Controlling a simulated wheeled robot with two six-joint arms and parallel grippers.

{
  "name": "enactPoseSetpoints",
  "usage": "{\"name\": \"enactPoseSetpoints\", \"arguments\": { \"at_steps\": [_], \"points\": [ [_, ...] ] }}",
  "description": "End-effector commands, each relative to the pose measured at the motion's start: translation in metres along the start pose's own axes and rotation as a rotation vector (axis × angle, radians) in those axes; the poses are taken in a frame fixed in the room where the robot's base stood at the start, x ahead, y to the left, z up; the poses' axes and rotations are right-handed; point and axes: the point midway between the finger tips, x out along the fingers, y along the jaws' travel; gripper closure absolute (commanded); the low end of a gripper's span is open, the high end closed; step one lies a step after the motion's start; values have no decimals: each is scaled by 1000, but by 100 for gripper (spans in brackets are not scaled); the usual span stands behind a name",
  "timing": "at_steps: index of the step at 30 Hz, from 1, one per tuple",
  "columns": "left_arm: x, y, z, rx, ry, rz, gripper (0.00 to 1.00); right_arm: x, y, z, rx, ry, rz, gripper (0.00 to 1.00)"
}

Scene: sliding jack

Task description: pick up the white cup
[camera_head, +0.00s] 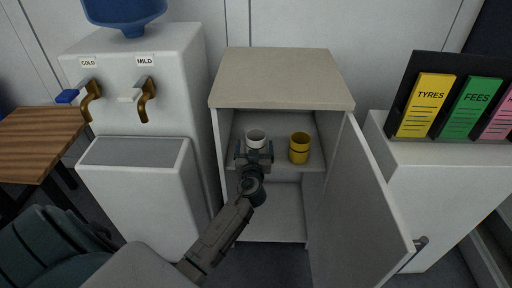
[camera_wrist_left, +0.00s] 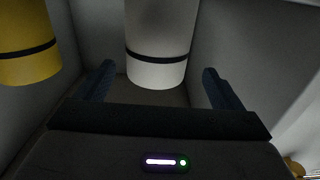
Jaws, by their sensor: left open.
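The white cup (camera_head: 256,138) stands on the upper shelf inside the open cabinet, with its lower part hidden behind my gripper in the head view. In the left wrist view the white cup (camera_wrist_left: 160,42) has a dark band and stands just beyond the fingertips, about midway between them. My left gripper (camera_head: 254,153) is open and reaches into the cabinet at shelf height. Its two fingers (camera_wrist_left: 157,80) show apart in the wrist view, with nothing held. My right gripper is not in view.
A yellow cup (camera_head: 299,148) stands on the same shelf to the right. The cabinet door (camera_head: 358,205) hangs open on the right. A water dispenser (camera_head: 145,130) stands at left. A low white unit (camera_head: 440,190) with coloured leaflets is at right. The lower compartment looks empty.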

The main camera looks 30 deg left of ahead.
Motion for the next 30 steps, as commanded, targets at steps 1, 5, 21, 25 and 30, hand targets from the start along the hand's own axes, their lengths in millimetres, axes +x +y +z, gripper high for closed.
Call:
{"name": "enactPoseSetpoints", "arguments": {
  "at_steps": [1, 5, 21, 25, 30],
  "points": [
    [8, 1, -4, 1, 1, 0, 11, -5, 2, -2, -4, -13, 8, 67],
    [28, 5, -8, 1, 0, -1, 11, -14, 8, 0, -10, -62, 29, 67],
    [46, 4, -4, 1, 0, 0, 35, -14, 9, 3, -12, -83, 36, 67],
    [46, 4, -4, 1, -1, 0, 59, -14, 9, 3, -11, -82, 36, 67],
    [46, 4, -4, 1, -1, 0, 59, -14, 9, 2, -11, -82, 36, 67]
  ]
}}
